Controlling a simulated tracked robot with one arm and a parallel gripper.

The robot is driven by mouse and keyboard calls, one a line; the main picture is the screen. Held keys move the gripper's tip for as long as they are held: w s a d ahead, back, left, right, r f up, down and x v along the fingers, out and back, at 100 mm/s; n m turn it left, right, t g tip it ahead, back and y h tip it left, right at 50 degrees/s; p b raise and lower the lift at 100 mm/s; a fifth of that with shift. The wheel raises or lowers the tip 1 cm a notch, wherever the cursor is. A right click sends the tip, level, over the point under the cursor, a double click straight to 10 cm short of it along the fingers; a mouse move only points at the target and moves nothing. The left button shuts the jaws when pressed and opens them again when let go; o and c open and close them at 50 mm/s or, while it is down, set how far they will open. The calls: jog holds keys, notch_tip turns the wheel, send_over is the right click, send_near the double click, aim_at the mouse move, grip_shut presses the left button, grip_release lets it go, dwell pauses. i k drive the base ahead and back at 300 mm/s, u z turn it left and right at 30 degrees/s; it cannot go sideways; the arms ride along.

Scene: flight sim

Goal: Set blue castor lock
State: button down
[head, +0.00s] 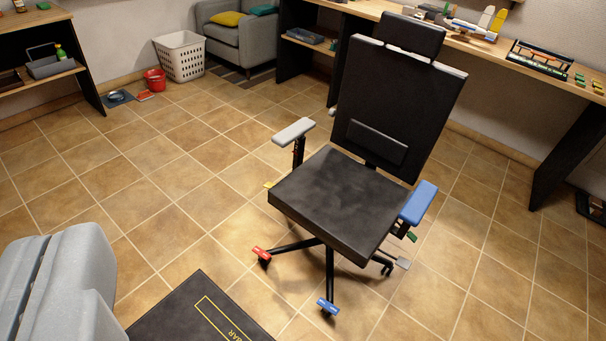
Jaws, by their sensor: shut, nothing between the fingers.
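A black office chair (325,196) stands in the middle of the head view. Its blue castor lock (327,305) is a small blue tab on the castor at the end of the leg nearest me. A red castor lock (261,254) sits on the leg to its left. Whether either lock is set is too small to tell. My gripper (52,245), pale grey, is at the lower left, shut and empty. It is well to the left of the chair and apart from the blue lock.
A dark mat (180,315) with yellow marking lies between my gripper and the chair. The chair has a blue armrest (419,202) at right and a grey one (294,131) at left. A workbench (485,50) stands behind.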

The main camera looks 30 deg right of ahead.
aim_at(324, 304)
jog(key=u, duration=0.8)
jog(key=k, duration=1.55)
jog(key=z, duration=1.5)
jog(key=i, duration=1)
jog(key=u, duration=0.1)
